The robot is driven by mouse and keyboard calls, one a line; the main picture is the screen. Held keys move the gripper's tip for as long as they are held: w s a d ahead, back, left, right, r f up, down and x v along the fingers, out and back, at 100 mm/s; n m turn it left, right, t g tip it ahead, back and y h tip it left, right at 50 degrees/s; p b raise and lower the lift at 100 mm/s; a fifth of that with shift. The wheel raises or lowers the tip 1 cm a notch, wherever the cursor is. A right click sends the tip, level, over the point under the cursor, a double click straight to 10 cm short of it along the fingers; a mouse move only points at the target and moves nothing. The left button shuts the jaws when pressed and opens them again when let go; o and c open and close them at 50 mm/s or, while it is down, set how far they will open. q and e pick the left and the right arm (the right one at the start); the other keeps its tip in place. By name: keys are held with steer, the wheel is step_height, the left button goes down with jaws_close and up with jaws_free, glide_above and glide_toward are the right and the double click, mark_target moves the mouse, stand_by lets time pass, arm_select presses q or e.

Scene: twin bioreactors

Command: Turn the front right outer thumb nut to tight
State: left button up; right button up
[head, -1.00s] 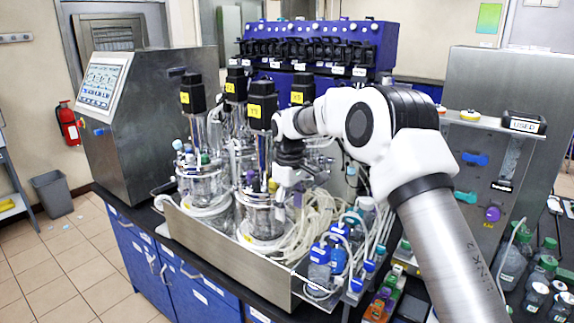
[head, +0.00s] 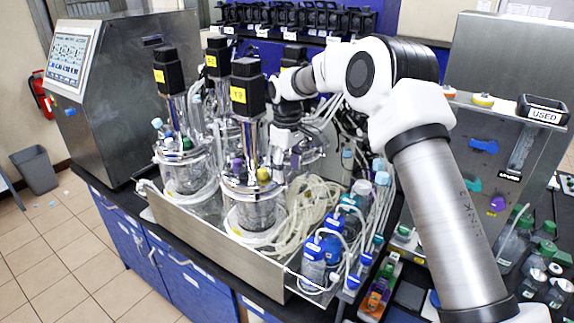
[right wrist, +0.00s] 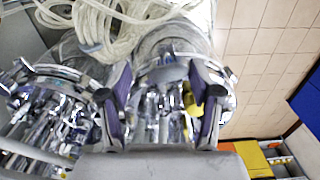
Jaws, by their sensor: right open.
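The front right bioreactor is a glass vessel (head: 255,213) under a metal head plate, with a black motor (head: 247,87) on top. Purple and yellow (head: 263,174) caps stand on its head plate. My right gripper (head: 282,160) is at the right side of this head plate, partly hidden by its own wrist. In the right wrist view my right gripper (right wrist: 163,95) is open, its two fingers apart over shiny head-plate fittings, with the yellow cap (right wrist: 190,100) close by one finger. I cannot single out the outer thumb nut among the fittings. My left gripper is not in view.
Another vessel (head: 187,170) stands to the left. A steel tray wall (head: 215,248) runs in front. Pale coiled tubing (head: 310,205) and blue-capped bottles (head: 315,250) crowd the right. A steel screen cabinet (head: 115,110) stands at the left.

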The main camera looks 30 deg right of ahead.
steer(key=shift+s+a+r, duration=0.2)
steer(key=shift+s+r, duration=0.05)
steer(key=c, duration=0.5)
steer(key=shift+s+a+r, duration=0.15)
steer(key=shift+s+r, duration=0.05)
steer(key=shift+s, duration=0.05)
steer(key=c, duration=0.6)
steer(key=shift+c, duration=0.2)
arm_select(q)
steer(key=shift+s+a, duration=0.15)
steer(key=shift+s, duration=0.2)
arm_select(e)
steer(key=shift+f, duration=0.1)
